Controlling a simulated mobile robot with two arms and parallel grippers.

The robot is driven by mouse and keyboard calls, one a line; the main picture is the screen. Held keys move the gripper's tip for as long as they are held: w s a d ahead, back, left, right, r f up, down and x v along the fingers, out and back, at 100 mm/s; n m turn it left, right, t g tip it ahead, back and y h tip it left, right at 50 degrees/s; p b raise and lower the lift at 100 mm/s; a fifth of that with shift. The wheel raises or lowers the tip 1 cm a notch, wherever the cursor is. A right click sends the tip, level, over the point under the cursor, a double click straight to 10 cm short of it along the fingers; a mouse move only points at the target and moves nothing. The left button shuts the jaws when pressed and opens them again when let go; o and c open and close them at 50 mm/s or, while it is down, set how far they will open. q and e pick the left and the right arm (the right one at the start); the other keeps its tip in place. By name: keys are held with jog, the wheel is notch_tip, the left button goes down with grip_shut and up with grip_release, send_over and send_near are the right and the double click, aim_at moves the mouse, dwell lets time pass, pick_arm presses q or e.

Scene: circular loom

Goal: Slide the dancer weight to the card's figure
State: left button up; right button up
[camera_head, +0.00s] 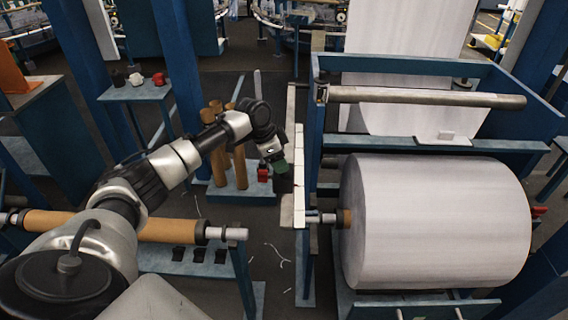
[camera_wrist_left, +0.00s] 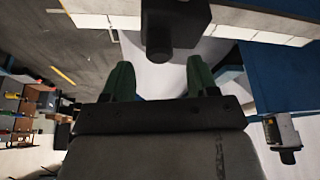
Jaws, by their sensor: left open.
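My left gripper (camera_head: 276,160) is beside the white marked bar (camera_head: 299,165) on the loom's left side. In the left wrist view its two green fingers (camera_wrist_left: 160,75) are spread apart with nothing between their pads. A black block with a round knob (camera_wrist_left: 160,42), which looks like the dancer weight, is just ahead of the fingertips, against the white bar (camera_wrist_left: 232,32). In the head view a dark block (camera_head: 284,184) shows just below the fingers. Contact cannot be told. I cannot make out a card with a readable figure. My right gripper is not in view.
A large white fabric roll (camera_head: 435,222) fills the right, under a metal roller (camera_head: 430,97). A blue upright (camera_head: 180,70) stands behind my left arm. Brown tubes (camera_head: 238,160) stand on a stand behind it. A brown core bar (camera_head: 165,230) lies across the lower left.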

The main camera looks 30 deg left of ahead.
aim_at(283, 174)
pick_arm(q)
jog(key=shift+p+x, duration=0.3)
jog(key=shift+x, duration=1.7)
grip_shut()
